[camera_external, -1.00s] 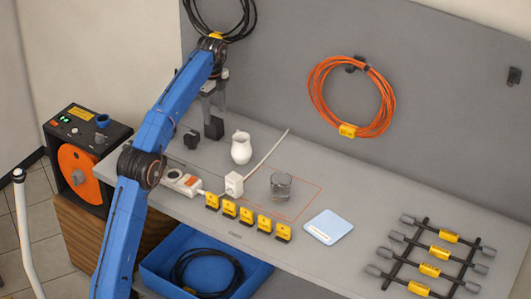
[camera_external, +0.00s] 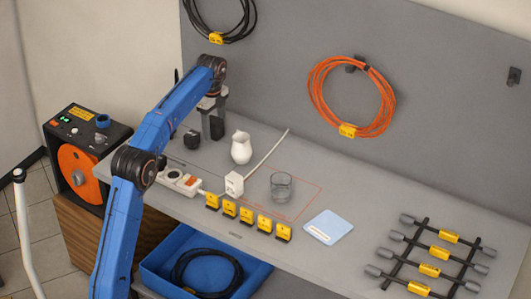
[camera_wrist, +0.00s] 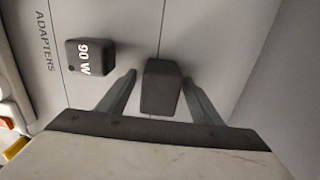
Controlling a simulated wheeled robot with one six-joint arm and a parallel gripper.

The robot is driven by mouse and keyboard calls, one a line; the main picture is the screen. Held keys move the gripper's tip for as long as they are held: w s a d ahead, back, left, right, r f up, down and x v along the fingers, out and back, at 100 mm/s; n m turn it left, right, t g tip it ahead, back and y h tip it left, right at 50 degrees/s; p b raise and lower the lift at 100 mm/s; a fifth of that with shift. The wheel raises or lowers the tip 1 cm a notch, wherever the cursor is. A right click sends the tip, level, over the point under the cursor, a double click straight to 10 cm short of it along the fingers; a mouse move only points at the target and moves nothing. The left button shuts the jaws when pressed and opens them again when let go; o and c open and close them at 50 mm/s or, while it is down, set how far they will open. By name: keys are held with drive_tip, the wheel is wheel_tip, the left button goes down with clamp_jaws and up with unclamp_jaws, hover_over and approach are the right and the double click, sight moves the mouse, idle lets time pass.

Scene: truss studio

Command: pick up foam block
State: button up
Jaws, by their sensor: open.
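A dark grey block, which looks like the foam block (camera_wrist: 160,88), stands on the bench in the wrist view. My gripper (camera_wrist: 160,79) is open, with one finger on each side of the block. A gap shows between the block and the left finger; the right finger is close to the block's side, and I cannot tell if it touches. In the external view my gripper (camera_external: 213,119) is low over the back left of the bench, and its fingers largely hide the block (camera_external: 217,128).
A black 90 W adapter (camera_wrist: 90,57) sits just left of the block. A white jug (camera_external: 241,147) stands close to the right of my gripper. A power strip (camera_external: 181,181), a glass (camera_external: 281,187) and several yellow tags (camera_external: 246,215) are further forward. The back panel (camera_external: 300,60) rises behind.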

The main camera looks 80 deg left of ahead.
drive_tip(key=c, duration=1.1)
